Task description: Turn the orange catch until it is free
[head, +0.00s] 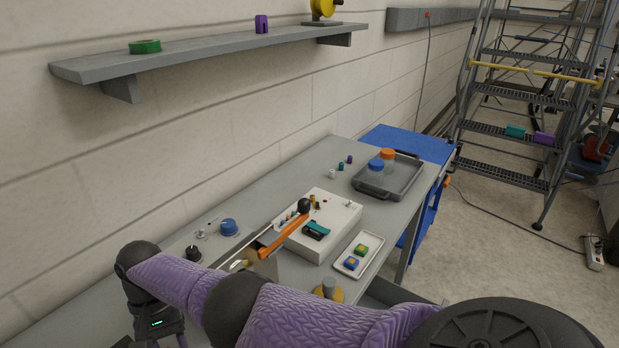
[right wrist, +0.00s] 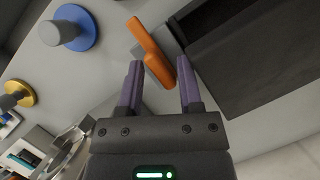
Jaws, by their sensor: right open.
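The orange catch (right wrist: 148,38) shows in the right wrist view as a slanted bar on a pale panel, beside a dark recessed block. My right gripper (right wrist: 161,74) is open. Its two purple fingers stand on either side of the catch's lower end, and I cannot tell whether either touches it. In the head view my purple right arm crosses the front of the bench and its wrist is at the lower left, with the fingertips out of frame. I cannot make out this catch in the head view. My left gripper is not in view.
An orange lever (head: 285,232) with a black ball end stands by a white box (head: 337,222) on the bench. The wrist view shows a blue disc (right wrist: 85,38) and a yellow disc (right wrist: 30,88) near the catch. A grey tray (head: 405,183) holds jars farther back.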

